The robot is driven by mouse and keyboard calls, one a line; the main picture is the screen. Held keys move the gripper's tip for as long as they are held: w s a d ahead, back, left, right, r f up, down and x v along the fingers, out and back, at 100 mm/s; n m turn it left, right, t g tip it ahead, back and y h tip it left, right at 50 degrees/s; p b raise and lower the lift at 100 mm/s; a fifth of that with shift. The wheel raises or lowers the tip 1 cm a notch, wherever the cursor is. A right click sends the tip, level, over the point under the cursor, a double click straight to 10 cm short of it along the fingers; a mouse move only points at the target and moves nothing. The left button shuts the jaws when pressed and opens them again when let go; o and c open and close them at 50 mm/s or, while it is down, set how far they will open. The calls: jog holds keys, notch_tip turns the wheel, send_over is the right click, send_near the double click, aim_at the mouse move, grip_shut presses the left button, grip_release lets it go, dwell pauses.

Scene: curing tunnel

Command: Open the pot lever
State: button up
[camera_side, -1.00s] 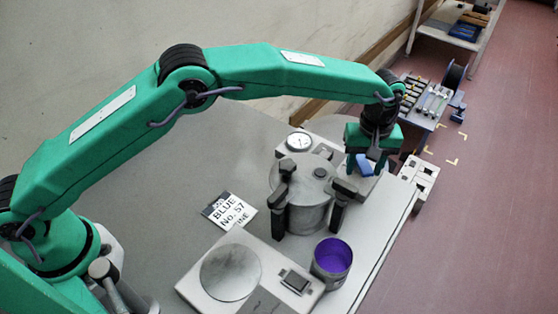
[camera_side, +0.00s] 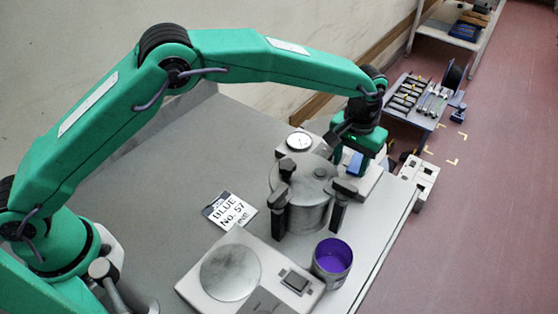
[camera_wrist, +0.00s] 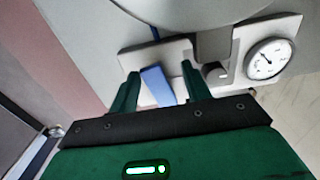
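The pot (camera_side: 302,205) is a grey metal cylinder with a round lid and several dark clamps, standing on the table. Behind it is a pale panel (camera_wrist: 222,55) with the pot body at its edge. A blue lever (camera_side: 356,163) sits on this panel; it also shows in the wrist view (camera_wrist: 157,86). My gripper (camera_wrist: 160,69) is open, with one green finger on each side of the blue lever. A gap shows between the lever and the right finger; whether the left finger touches it I cannot tell.
A round gauge (camera_wrist: 268,60) is on the panel. An open can of purple liquid (camera_side: 332,258) stands by the table's right edge, near a scale (camera_side: 230,272). A card (camera_side: 229,212) reading "BLUE No. 57" lies left of the pot. The table's left part is clear.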

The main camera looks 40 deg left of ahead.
notch_tip(320, 180, up, 8)
jog(key=s+a+r+t, duration=0.1)
jog(key=s+a+r, duration=0.2)
jog(key=a+r, duration=0.3)
jog(key=s+a+r+t, duration=0.1)
jog(key=s+a+r, duration=0.2)
jog(key=a+r, duration=0.3)
jog(key=shift+a+r+h, duration=0.35)
jog(key=shift+a+h, duration=0.05)
jog(key=shift+a, duration=1.35)
jog(key=shift+s, duration=0.1)
jog(key=n+g, duration=0.2)
send_near(354, 168)
jog(key=shift+d+y, duration=0.3)
jog(key=shift+y, duration=0.1)
